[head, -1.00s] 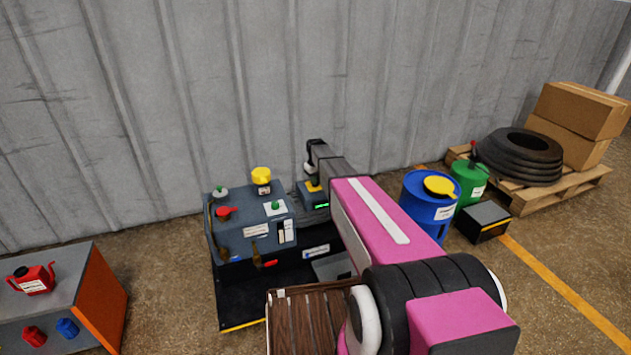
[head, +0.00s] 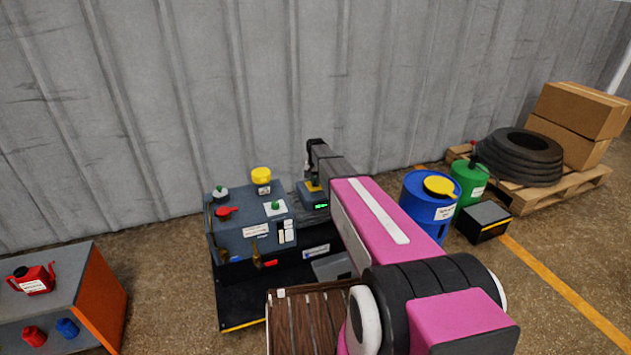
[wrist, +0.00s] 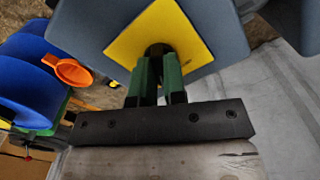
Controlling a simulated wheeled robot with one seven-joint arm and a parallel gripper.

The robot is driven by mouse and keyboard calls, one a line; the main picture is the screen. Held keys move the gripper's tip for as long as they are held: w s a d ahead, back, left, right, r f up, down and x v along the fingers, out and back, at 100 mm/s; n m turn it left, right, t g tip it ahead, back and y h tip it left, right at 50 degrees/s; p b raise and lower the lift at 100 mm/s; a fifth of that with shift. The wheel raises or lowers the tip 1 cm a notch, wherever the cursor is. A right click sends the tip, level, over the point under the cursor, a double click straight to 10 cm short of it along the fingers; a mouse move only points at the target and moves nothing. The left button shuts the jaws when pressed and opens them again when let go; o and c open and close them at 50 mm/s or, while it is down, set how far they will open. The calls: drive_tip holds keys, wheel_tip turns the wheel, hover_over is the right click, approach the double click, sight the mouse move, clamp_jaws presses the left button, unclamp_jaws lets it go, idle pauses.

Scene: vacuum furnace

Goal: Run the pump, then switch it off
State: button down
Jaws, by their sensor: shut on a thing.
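The blue-grey pump unit (head: 265,212) stands on a black base against the wall. It carries a yellow cap (head: 261,174), a red handle (head: 226,212) and a green knob on a white plate (head: 275,206). At its right, a smaller box has a lit green display (head: 321,206) and a yellow plate (head: 313,187). In the wrist view, the yellow plate (wrist: 127,43) surrounds a dark round switch (wrist: 158,49). My gripper (wrist: 158,73) is shut on this switch, its green fingers on either side. The fingers partly hide the switch; my arm hides part of the unit's right side.
A blue drum (head: 425,212) with a yellow funnel, a green can (head: 469,181) and a dark box (head: 483,222) stand right of my arm. A loaded pallet (head: 590,187) is farther right. An orange-sided cabinet (head: 95,308) stands at left. Floor between cabinet and unit is clear.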

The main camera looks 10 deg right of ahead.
idle(0.5)
drive_tip(key=c, duration=1.2)
unclamp_jaws()
drive_tip(key=shift+r, duration=0.1)
wheel_tip(320, 180, up, 11)
drive_tip(key=shift+f, duration=0.15)
drive_tip(key=shift+s, duration=0.1)
drive_tip(key=s+f+n, duration=0.1)
drive_tip(key=s, duration=1.1)
drive_tip(key=s+f+n, duration=0.1)
drive_tip(key=s, duration=1.2)
drive_tip(key=s+f+n, duration=0.1)
drive_tip(key=s, duration=1.2)
drive_tip(key=shift+n, duration=0.3)
